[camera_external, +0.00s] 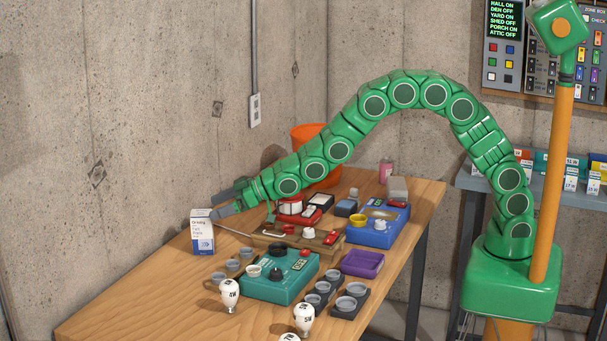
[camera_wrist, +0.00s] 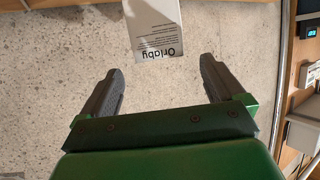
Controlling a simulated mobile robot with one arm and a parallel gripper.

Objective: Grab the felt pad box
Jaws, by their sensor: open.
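The felt pad box (camera_external: 202,232) is a small white carton with a dark blue lower part. It stands upright at the left edge of the wooden table, close to the concrete wall. My gripper (camera_external: 222,200) reaches in from the right, at about the height of the box's top. In the wrist view, the white box with "Orlaby" print (camera_wrist: 158,25) lies ahead of the open jaws (camera_wrist: 170,66), roughly between their lines. No part of it shows between the fingers there. Its small print is too small to read.
A teal device (camera_external: 280,277), cups and light bulbs (camera_external: 229,295) stand in front. A wooden board with red parts (camera_external: 300,236), a blue device (camera_external: 378,225) and an orange bucket (camera_external: 309,137) are under or beside my arm. The table's front left (camera_external: 130,310) is clear.

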